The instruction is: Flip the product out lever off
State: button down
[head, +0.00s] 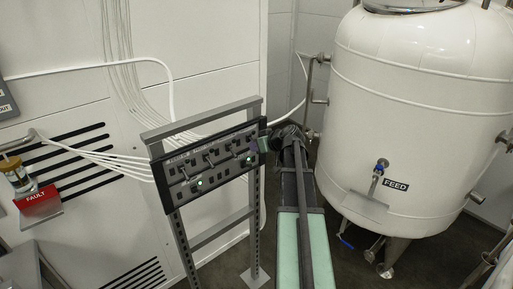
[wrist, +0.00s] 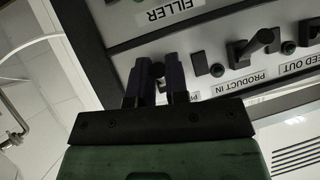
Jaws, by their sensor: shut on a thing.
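The control panel (head: 208,156) is a dark, tilted board on a grey metal frame in the head view. In the wrist view its grey face (wrist: 215,32) appears upside down. My gripper (wrist: 157,78) is at the panel, beside a partly covered label (wrist: 188,96) starting with "P". Its two dark fingers are shut on a small dark lever (wrist: 157,69), most of which they hide. I cannot read the lever's position. In the head view my gripper (head: 264,143) is at the panel's right end, partly hidden by my arm.
Another black lever (wrist: 262,41) stands close by, near the "PRODUCT IN" label (wrist: 237,84). The "FILLER" label (wrist: 167,14) is beyond the fingers. A large white tank (head: 425,110) marked "FEED" stands right of my arm. White cables (head: 115,160) run to the panel's left side.

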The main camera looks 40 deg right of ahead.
jog(key=c, duration=1.1)
grip_release()
jog(key=p+v, duration=0.5)
jog(key=v, duration=0.5)
jog(key=shift+s+r+p, duration=0.2)
jog(key=shift+s+p, duration=0.15)
jog(key=shift+p, duration=0.05)
